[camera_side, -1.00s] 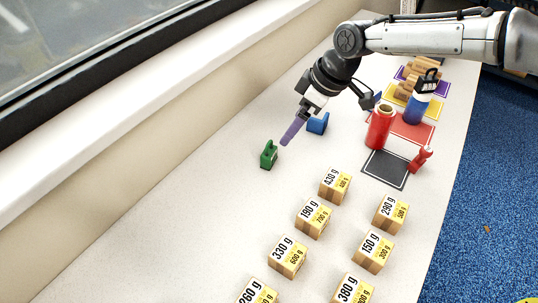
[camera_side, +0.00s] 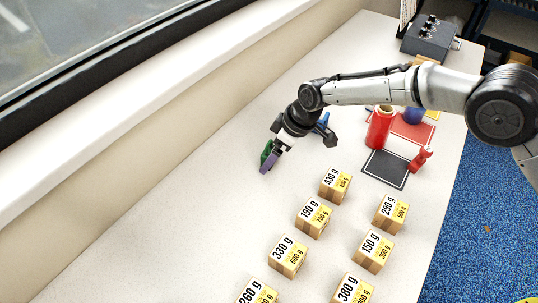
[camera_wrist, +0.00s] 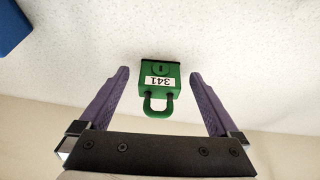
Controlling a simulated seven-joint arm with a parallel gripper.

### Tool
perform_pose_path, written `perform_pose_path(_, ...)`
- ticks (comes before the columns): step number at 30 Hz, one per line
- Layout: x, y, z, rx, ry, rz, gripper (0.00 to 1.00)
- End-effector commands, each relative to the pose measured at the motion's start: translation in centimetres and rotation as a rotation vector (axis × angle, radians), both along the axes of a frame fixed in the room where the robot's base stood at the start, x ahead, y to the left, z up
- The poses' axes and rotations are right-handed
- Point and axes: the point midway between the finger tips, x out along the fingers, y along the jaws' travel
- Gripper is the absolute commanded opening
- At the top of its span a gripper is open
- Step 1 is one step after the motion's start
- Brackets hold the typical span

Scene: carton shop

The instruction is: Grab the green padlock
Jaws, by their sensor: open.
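The green padlock (camera_side: 266,151) stands on the white table near the wall. In the side view my gripper partly covers it. In the wrist view the padlock (camera_wrist: 161,77) shows whole, with its shackle towards me and a white label reading 341. My gripper (camera_wrist: 160,80) is open, with one purple finger on each side of the padlock and a gap on both sides. In the side view my gripper (camera_side: 266,163) is low, right at the padlock, with its fingers pointing down to the table.
A blue object (camera_side: 323,119) stands behind my gripper; its corner shows in the wrist view (camera_wrist: 12,27). Several labelled cartons (camera_side: 288,257) stand in front. A red cylinder (camera_side: 379,129), a red item (camera_side: 421,158) and coloured mats lie to the right. The table at left is clear.

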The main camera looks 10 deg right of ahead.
Motion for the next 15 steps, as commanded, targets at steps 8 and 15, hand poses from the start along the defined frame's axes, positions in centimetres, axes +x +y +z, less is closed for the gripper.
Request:
perform_pose_path(8, 0.14, 0.23, -0.49, 0.001, -0.001, 0.000, 0.97)
perform_pose_path(15, 0.13, 0.20, -0.50, 0.001, -0.001, 0.000, 0.61)
